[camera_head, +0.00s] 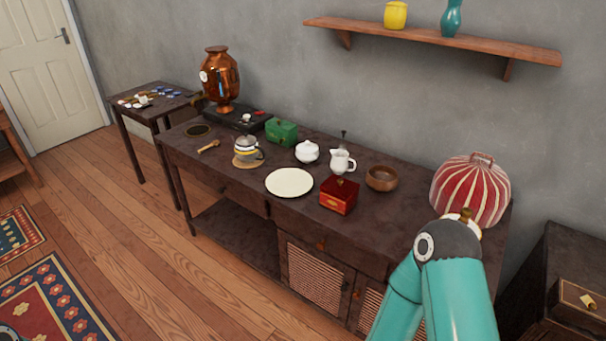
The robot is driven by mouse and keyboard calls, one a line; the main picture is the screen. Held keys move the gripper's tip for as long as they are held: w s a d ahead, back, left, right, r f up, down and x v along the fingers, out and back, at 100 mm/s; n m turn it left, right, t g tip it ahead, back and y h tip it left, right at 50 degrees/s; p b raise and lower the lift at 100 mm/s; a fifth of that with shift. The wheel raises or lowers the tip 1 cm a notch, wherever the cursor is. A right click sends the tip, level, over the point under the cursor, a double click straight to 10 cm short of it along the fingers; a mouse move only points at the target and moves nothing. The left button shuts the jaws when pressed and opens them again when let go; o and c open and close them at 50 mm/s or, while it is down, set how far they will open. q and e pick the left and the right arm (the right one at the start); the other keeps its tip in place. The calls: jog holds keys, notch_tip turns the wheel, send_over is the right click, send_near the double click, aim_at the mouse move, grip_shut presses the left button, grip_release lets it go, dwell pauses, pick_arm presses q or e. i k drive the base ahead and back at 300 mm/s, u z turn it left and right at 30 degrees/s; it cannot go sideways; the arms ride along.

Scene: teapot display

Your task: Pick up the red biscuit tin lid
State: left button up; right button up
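The red biscuit tin (338,203) is a small box with gold markings, standing near the front edge of the long dark sideboard. Its lid (341,186) is a darker red top with a small knob, and it appears to sit on the tin. My teal right arm rises from the bottom right, in front of the sideboard's right end and to the right of the tin. Its gripper is hidden behind the arm.
A white plate (289,182) lies left of the tin; a white jug (341,161) and a wooden bowl (382,178) stand behind it. A red striped cosy (471,187) stands at the right end, partly behind my arm. A green box (282,132) and copper samovar (219,78) stand left.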

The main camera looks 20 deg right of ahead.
aim_at(339, 186)
jog(key=i, duration=0.85)
jog(key=z, duration=0.5)
